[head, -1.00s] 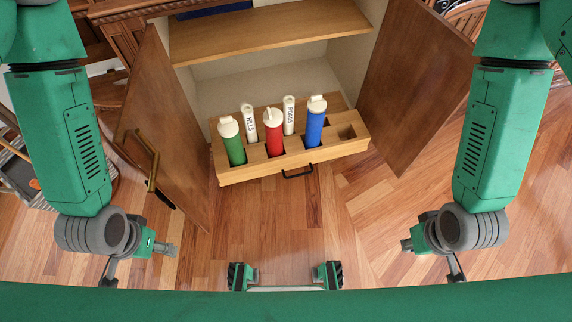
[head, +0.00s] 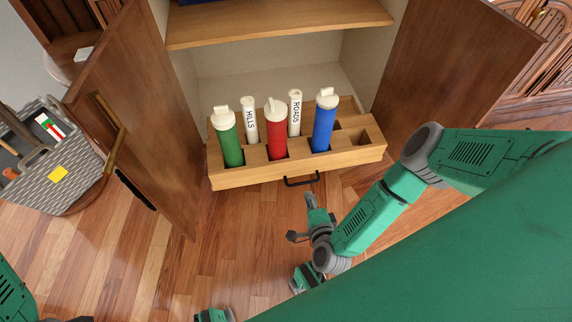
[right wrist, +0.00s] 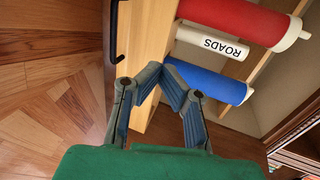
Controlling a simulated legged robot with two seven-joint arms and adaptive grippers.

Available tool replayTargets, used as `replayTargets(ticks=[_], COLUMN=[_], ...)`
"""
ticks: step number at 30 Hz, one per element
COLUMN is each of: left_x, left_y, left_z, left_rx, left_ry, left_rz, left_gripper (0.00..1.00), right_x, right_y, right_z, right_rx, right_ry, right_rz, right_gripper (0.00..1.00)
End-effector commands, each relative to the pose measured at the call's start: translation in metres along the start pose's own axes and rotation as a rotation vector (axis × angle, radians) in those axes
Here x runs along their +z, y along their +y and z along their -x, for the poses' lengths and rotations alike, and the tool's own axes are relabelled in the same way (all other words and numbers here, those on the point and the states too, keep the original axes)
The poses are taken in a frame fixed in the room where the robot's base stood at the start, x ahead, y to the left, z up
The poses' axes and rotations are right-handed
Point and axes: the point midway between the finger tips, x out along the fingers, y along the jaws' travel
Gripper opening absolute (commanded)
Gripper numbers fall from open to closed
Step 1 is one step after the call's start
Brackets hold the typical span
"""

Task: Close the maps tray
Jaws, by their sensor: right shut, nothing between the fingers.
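The maps tray (head: 240,178) is a light wooden drawer standing pulled out of the cabinet, with a black handle (head: 301,181) on its front. It holds green (head: 229,140), red (head: 276,135) and blue (head: 323,125) tubes and white rolls marked HILLS (head: 250,122) and ROADS (head: 295,115). Its right slots look empty. My right gripper (head: 309,213) is just in front of the tray, below the handle in the head view. In the right wrist view its fingers (right wrist: 163,72) are shut and empty, near the tray front (right wrist: 150,38). Only part of my left arm shows; its gripper is out of view.
The cabinet doors, left (head: 150,110) and right (head: 455,65), stand open on both sides of the tray. A shelf (head: 280,24) spans above it. A grey woven basket (head: 45,175) stands at the far left. The wooden floor before the tray is otherwise clear.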

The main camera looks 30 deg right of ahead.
Motion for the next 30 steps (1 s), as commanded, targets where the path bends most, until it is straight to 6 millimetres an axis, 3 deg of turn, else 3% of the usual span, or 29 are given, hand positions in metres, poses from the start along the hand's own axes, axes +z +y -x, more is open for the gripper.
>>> replayTargets(ticks=[5, 18, 24, 30], left_x=[0.000, 0.002, 0.003, 0.003], left_y=[0.000, 0.001, 0.001, 0.001], left_z=[-0.009, -0.047, -0.055, -0.056], left_rx=[0.000, 0.000, 0.000, 0.000], left_ry=[0.001, 0.001, 0.001, 0.001], left_rz=[-0.001, -0.001, -0.001, 0.000], left_gripper=[0.59, 0.59, 0.59, 0.59], right_x=[-0.003, -0.002, -0.001, -0.001], right_y=[0.001, -0.001, -0.010, -0.013], right_z=[-0.021, -0.110, -0.132, -0.137], right_rx=[-0.007, -0.005, -0.003, -0.002], right_ry=[0.007, 0.005, 0.003, 0.002], right_rz=[-0.002, -0.001, 0.000, 0.000], right_gripper=[0.00, 0.00, 0.00, 0.00])
